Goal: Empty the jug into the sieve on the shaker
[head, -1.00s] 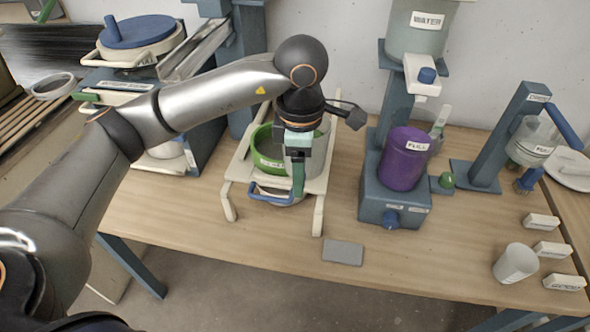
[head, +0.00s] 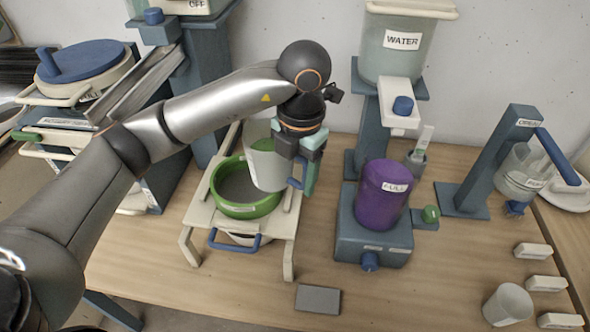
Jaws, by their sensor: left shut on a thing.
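The jug (head: 266,163) is a pale translucent vessel with a blue handle. My left gripper (head: 303,180) is shut on the jug at its handle side, on the right. The jug hangs over the right part of the sieve (head: 226,207), which has a green rim and a grey mesh. The jug looks close to upright; a slight lean is hard to judge, and its contents are hidden. The sieve sits on the shaker (head: 211,221), a cream frame with a blue front handle. The mesh that shows looks bare. My right gripper is out of view.
A purple drum (head: 382,195) on a blue-grey stand and a water tank (head: 399,58) stand to the right. A grey pad (head: 318,299) lies in front. A white cup (head: 508,305) and several labelled blocks are at the far right.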

